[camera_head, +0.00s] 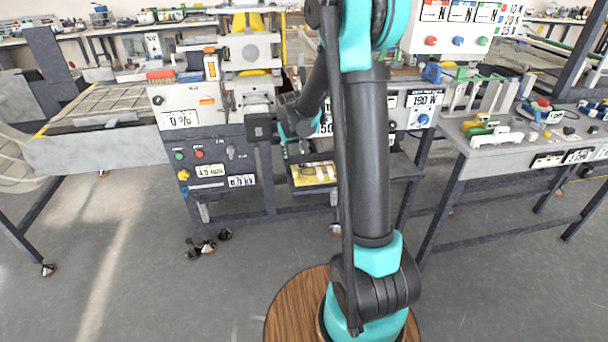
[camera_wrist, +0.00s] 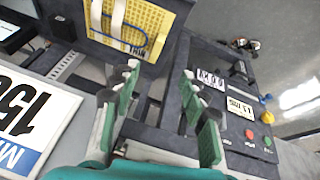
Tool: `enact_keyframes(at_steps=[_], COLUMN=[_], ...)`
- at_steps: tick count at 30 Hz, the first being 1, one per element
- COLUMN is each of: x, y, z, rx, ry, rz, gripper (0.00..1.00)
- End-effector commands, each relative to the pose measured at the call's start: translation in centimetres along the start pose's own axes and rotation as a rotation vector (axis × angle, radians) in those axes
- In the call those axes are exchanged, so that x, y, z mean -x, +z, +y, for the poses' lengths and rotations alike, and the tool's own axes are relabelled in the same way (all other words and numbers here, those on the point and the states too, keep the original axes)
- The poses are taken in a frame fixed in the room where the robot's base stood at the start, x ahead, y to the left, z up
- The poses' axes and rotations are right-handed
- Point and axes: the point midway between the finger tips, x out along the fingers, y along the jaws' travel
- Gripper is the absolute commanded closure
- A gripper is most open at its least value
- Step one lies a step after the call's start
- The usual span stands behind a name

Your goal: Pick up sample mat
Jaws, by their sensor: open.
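The sample mat, a yellow sheet with a dotted pattern, lies in a dark tray (camera_head: 298,187) below the machine, in the middle of the head view; the mat (camera_head: 318,173) is partly hidden by my arm. In the wrist view the mat (camera_wrist: 163,22) is at the top, with a blue line, pale strips and a dark label on it. The dark tray's rim (camera_wrist: 112,52) shows around it. My gripper (camera_head: 296,150) points down above the tray's left part. In the wrist view my gripper (camera_wrist: 160,72) has its green-padded fingers apart with nothing between them.
A control panel (camera_head: 213,165) with buttons stands left of the tray and shows at the right in the wrist view (camera_wrist: 245,110). A white sign (camera_wrist: 28,112) is at the lower left there. A bench with parts (camera_head: 500,150) is to the right. Floor in front is clear.

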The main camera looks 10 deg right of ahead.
Motion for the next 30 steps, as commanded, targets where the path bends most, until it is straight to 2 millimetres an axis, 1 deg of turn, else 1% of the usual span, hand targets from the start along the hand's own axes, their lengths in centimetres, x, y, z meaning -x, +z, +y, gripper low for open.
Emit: enact_keyframes(at_steps=[5, 21, 24, 30], x=[-2.2, -10.4, -11.3, -12.2], y=[-0.1, 0.0, -0.1, 0.0], z=[0.0, 0.0, 0.0, 0.0], rx=[0.0, 0.0, 0.0, 0.0], ry=[0.0, 0.0, 0.0, 0.0], rz=[0.0, 0.0, 0.0, 0.0], gripper=[0.56, 0.56, 0.56, 0.56])
